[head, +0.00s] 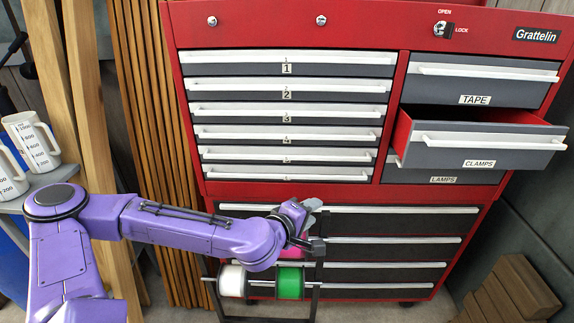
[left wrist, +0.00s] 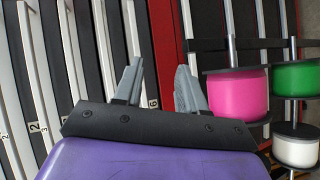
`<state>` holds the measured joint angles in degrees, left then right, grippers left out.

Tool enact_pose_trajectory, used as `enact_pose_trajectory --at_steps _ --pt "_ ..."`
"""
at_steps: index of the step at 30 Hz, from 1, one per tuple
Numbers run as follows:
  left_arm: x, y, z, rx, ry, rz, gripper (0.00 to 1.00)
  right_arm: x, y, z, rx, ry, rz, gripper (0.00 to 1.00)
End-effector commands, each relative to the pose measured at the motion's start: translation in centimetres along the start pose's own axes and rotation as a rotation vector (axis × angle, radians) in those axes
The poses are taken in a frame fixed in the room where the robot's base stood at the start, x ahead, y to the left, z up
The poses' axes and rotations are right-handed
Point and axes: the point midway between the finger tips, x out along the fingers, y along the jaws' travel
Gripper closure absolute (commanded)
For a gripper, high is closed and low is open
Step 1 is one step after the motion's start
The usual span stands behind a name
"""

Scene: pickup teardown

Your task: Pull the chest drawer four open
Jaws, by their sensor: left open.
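The chest is red with a left column of grey drawers with white bar handles, labelled with numbers. Drawer four (head: 240,140) is shut, flush with its neighbours; its white handle (head: 330,134) runs along its top edge. My left gripper (head: 316,226) is open and empty, below and to the right of drawer four, in front of the lower black drawers. In the left wrist view the open fingers (left wrist: 160,72) point toward the chest front, with nothing between them. Number labels there show on their sides. My right gripper is not in view.
The clamps drawer (head: 478,143) stands open at the right. A rack with pink (left wrist: 237,95), green (head: 290,284) and white (head: 232,281) spools stands before the lower drawers (head: 400,250). Measuring jugs (head: 36,145) stand at the left. Wooden blocks (head: 512,292) lie at the lower right.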

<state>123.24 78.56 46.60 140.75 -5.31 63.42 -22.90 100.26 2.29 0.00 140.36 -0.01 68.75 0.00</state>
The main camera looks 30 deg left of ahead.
Motion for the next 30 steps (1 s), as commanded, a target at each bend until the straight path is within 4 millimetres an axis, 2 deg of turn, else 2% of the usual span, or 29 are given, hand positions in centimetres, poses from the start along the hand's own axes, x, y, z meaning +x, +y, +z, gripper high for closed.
enact_pose_trajectory --at_steps 1,3,6,7,11,21,25,30 --pt "-0.5 2.4 -3.3 -0.051 0.063 0.094 0.6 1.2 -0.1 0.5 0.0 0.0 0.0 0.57" --pt "-2.0 5.7 -7.3 -0.094 0.138 0.2 0.6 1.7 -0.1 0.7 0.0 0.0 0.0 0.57" --pt "-4.1 8.3 -11.2 -0.129 0.215 0.295 0.6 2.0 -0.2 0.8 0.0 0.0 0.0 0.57" --pt "-4.5 8.8 -11.9 -0.134 0.229 0.311 0.6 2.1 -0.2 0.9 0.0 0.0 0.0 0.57" --pt "-4.5 9.8 -13.2 -0.139 0.252 0.337 0.6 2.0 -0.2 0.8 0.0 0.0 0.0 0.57" --pt "2.2 12.0 -15.0 -0.138 0.25 0.332 0.6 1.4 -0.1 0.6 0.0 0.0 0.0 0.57" --pt "3.8 12.5 -15.5 -0.14 0.25 0.332 0.6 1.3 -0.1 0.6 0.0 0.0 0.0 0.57" --pt "4.5 12.6 -15.6 -0.141 0.248 0.332 0.6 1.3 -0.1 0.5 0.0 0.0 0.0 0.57"
